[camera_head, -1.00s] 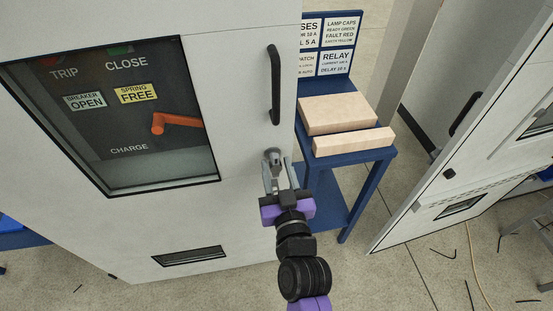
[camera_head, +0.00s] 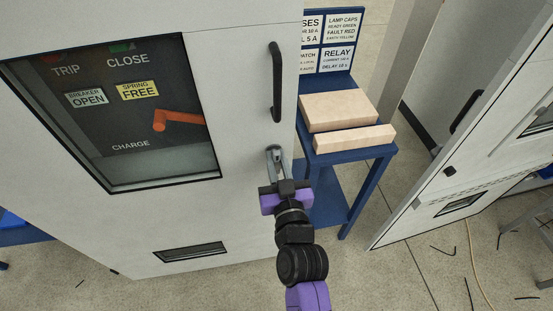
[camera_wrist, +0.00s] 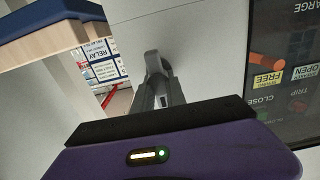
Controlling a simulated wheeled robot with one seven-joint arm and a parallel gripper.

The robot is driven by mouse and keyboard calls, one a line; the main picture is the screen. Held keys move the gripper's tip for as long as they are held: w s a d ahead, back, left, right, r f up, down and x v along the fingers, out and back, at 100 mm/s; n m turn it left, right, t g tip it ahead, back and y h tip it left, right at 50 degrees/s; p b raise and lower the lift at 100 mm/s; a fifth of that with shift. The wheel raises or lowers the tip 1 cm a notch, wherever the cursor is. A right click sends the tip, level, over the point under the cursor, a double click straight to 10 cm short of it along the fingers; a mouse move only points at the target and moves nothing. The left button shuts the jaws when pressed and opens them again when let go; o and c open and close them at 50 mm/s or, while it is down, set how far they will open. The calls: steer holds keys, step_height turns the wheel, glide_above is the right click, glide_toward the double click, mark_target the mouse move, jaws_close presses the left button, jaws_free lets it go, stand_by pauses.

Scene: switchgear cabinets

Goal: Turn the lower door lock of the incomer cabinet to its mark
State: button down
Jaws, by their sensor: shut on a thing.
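The lower door lock (camera_head: 273,150) is a small grey fitting on the pale door of the incomer cabinet (camera_head: 235,200), near the door's right edge and below the black handle (camera_head: 276,85). My gripper (camera_head: 276,160) is at the lock, with its fingers closed on it. In the wrist view my gripper's fingers (camera_wrist: 158,75) stand together against the door face and hide most of the lock. The lock's mark cannot be made out in either view.
A blue table (camera_head: 350,158) with two pale wooden blocks (camera_head: 338,110) stands just right of the door edge. An open cabinet door (camera_head: 440,200) is farther right. The door window (camera_head: 120,110) shows an orange lever (camera_head: 178,119).

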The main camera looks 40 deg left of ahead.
steer(key=shift+m, duration=0.3)
steer(key=m, duration=0.3)
steer(key=shift+w+d+m, duration=0.1)
steer(key=shift+w+m, duration=0.05)
steer(key=shift+m, duration=0.15)
steer(key=m, duration=0.4)
steer(key=shift+w+d+f+m+p, duration=0.1)
steer(key=shift+m+p, duration=0.2)
steer(key=shift+p, duration=0.1)
steer(key=m, duration=0.4)
steer(key=shift+f+m, duration=0.1)
steer(key=shift+m, duration=0.2)
steer(key=shift+w+d+f+m+p, duration=0.1)
steer(key=shift+m+p, duration=0.15)
steer(key=shift+m, duration=0.85)
steer(key=shift+f+m+p, duration=0.1)
steer(key=shift+m+p, duration=0.1)
steer(key=shift+m, duration=0.9)
steer(key=c, duration=1.4)
jaws_free()
steer(key=shift+o, duration=0.2)
